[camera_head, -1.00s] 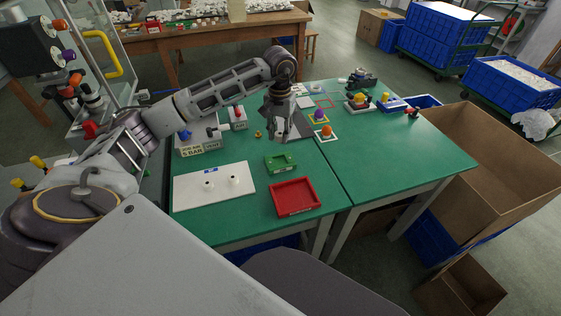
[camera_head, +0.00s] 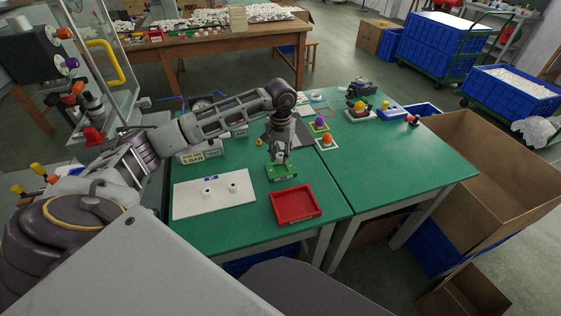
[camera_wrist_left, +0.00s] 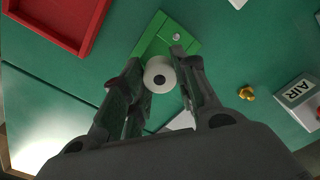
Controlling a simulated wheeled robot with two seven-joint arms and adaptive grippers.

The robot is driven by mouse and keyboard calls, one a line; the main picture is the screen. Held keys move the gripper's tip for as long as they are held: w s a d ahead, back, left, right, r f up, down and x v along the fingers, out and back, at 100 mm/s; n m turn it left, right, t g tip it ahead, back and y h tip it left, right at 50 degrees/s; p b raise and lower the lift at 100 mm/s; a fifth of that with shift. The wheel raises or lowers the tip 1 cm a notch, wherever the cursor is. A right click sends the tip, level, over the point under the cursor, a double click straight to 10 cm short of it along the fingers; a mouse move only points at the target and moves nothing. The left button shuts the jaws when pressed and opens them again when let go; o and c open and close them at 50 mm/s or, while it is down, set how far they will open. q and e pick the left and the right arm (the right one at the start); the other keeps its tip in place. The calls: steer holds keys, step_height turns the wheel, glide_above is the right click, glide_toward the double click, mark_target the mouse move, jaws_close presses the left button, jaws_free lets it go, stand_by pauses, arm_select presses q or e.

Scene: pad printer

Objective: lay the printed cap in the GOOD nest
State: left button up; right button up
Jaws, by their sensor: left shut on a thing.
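The green nest (camera_head: 285,175) sits on the green table, just behind the red tray. My left gripper (camera_head: 279,160) is over this nest, pointing down. In the left wrist view, its two fingers are shut on a round white cap (camera_wrist_left: 159,68) with a dark centre. The cap overlaps the green nest (camera_wrist_left: 150,43) in this view; I cannot tell whether it touches the nest floor. The fingers hide part of the nest. No print shows clearly on the cap. My right gripper is not in view.
The red tray (camera_head: 279,213) stands in front of the nest. Orange (camera_head: 327,140) and purple (camera_head: 319,121) knobs stand to the right.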

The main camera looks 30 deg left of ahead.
mark_target(280, 162)
arm_select(q)
step_height(280, 162, down, 2)
steer(key=shift+f, duration=0.85)
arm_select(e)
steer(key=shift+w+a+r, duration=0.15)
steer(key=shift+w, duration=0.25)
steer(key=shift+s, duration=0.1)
arm_select(q)
steer(key=shift+f, duration=0.15)
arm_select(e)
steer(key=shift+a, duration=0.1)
arm_select(q)
steer(key=shift+f+b, duration=0.15)
steer(key=shift+b, duration=0.2)
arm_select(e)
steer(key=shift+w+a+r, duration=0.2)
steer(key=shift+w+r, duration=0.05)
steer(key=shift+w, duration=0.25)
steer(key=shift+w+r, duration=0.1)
